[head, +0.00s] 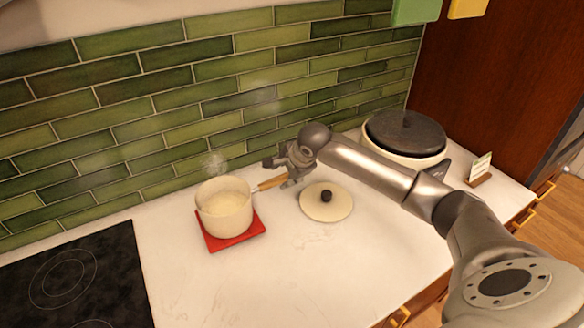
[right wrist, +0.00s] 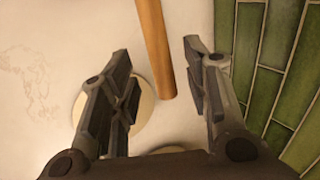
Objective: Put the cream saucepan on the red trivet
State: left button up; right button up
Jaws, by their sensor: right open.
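The cream saucepan (head: 224,212) stands upright on the red trivet (head: 236,238), with steam above it. Its wooden handle (head: 271,183) points right, towards my right gripper (head: 281,166). In the right wrist view the handle (right wrist: 156,45) lies between the two spread fingers of my right gripper (right wrist: 158,50), with a gap on both sides. The right gripper is open and holds nothing. Part of the trivet is hidden under the pan. My left gripper is not in view.
A cream lid (head: 338,206) with a dark knob lies on the white counter right of the pan. A black hob (head: 75,285) is at the left. A round dark-topped appliance (head: 405,132) and a small card stand (head: 480,168) are at the right. Green tiles (head: 200,75) rise behind.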

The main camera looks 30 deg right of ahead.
jog(key=b+v, duration=0.1)
jog(key=v, duration=0.6)
jog(key=shift+s, duration=0.15)
dwell(0.3)
